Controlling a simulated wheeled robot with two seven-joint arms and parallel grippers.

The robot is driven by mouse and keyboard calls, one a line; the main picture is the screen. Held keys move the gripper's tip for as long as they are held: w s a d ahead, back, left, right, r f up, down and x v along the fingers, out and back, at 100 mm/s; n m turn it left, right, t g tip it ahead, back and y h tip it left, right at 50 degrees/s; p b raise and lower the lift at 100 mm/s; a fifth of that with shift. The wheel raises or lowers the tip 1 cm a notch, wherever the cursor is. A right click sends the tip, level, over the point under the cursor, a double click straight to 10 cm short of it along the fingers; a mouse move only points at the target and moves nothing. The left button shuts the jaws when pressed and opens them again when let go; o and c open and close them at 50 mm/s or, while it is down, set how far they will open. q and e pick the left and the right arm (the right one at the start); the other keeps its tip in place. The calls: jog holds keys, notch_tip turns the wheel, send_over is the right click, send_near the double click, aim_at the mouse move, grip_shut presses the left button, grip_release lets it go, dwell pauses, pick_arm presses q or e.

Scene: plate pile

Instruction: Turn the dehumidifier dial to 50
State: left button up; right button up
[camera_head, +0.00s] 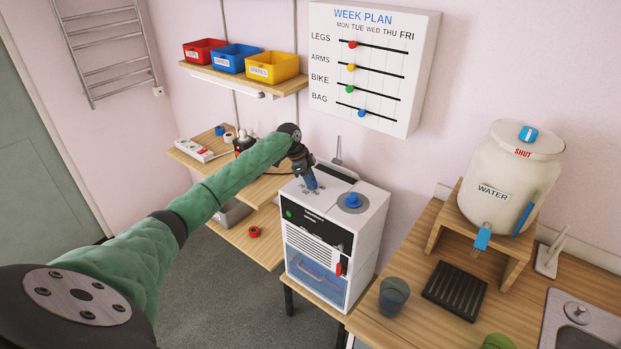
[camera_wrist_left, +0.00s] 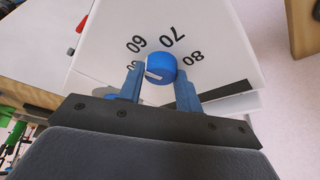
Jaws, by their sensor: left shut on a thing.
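The dehumidifier (camera_head: 370,240) is a white box with a dark front panel and numbers printed on its top. Its blue dial (camera_wrist_left: 161,68) has a white pointer mark, seen in the left wrist view. The mark points left in that view, toward a number partly hidden behind the left-hand finger. The numbers 60, 70 and 80 show around the dial's far side. My left gripper (camera_head: 311,184) reaches down onto the top, its blue fingers shut on the dial from both sides, also in the left wrist view (camera_wrist_left: 160,83). My right gripper is in neither view.
A second blue knob (camera_head: 353,200) sits on the box's top right. A wooden shelf with small items (camera_head: 193,150) stands left of it. The counter at right holds a dark cup (camera_head: 394,296), a black rack (camera_head: 455,291) and a water jar (camera_head: 510,175).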

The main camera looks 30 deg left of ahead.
pick_arm(q)
jog(key=shift+r+n, duration=0.15)
jog(key=shift+n, duration=0.35)
jog(key=n+t+y+p, duration=0.1)
jog(key=n, duration=0.1)
jog(key=n+t+p, duration=0.1)
jog(key=n+p, duration=0.1)
jog(key=n, duration=0.1)
jog(key=shift+s+d+n+y, duration=0.1)
jog(key=shift+d+n+y, duration=0.05)
jog(key=shift+n+y, duration=0.2)
jog(key=shift+n+y+p, duration=0.45)
jog(key=shift+n+p, duration=0.1)
jog(key=shift+n, duration=0.4)
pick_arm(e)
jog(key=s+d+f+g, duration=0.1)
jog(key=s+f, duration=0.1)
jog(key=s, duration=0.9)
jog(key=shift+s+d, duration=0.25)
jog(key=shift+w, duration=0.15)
pick_arm(q)
jog(key=o, duration=1)
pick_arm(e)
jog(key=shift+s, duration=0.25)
